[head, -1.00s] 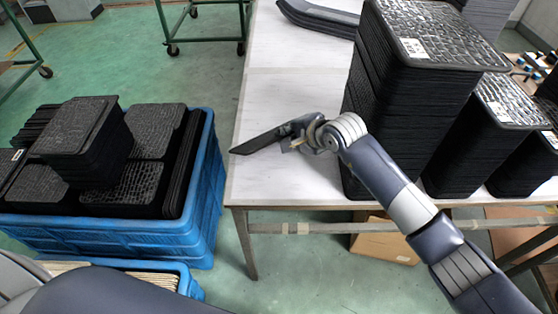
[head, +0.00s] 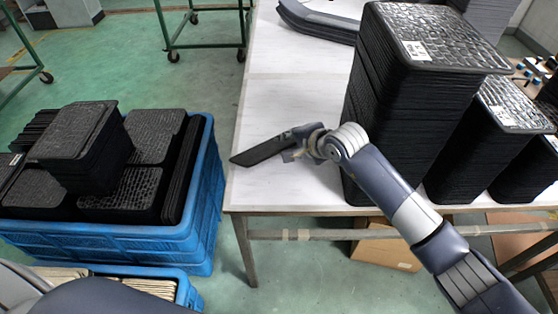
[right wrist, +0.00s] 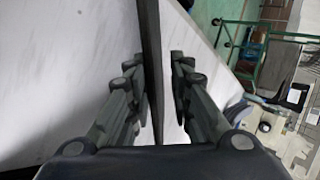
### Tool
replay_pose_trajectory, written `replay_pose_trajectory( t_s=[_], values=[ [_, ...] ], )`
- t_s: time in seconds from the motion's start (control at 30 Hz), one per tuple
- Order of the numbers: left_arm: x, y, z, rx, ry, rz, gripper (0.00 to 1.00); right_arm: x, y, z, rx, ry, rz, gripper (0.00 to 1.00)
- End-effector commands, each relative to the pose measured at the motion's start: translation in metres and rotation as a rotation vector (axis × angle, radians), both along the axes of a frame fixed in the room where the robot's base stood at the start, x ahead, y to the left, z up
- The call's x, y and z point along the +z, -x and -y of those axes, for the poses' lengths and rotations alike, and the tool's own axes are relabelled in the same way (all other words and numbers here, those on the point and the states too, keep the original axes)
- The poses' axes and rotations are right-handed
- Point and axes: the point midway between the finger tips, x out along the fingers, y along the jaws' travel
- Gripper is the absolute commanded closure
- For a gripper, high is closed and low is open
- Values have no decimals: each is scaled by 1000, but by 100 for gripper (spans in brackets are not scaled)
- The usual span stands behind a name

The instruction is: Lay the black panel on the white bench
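The black panel (head: 262,151) shows in the head view as a thin dark strip at the near left of the white bench (head: 290,97). In the right wrist view the panel (right wrist: 151,55) is seen edge-on, running down between the fingers. My right gripper (head: 298,143) is at the panel's right end. In the right wrist view its fingers (right wrist: 158,80) stand on both sides of the panel. A white gap shows between the panel and the right finger, so the gripper looks open around it. Whether the panel fully rests on the bench is unclear. My left gripper is not visible.
Tall stacks of black trays (head: 400,110) stand on the bench to the right, close to my right arm. A blue crate (head: 110,236) with black trays is at the left. Bare bench lies behind the panel. A green cart (head: 207,45) stands at the back.

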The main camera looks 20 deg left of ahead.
Motion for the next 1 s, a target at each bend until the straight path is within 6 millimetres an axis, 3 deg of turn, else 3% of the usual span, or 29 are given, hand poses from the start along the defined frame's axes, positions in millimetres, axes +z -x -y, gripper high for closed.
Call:
replay_pose_trajectory(
  t_s=[0.1, 0.5, 1.0],
  values=[
    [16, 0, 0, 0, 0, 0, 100, 15, 7, 10, 0, 2, 0, 80],
    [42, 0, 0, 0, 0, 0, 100, 44, 30, 37, 1, 0, 1, 80],
    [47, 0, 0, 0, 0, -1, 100, 52, 36, 43, 0, 0, 0, 80]
  ],
)
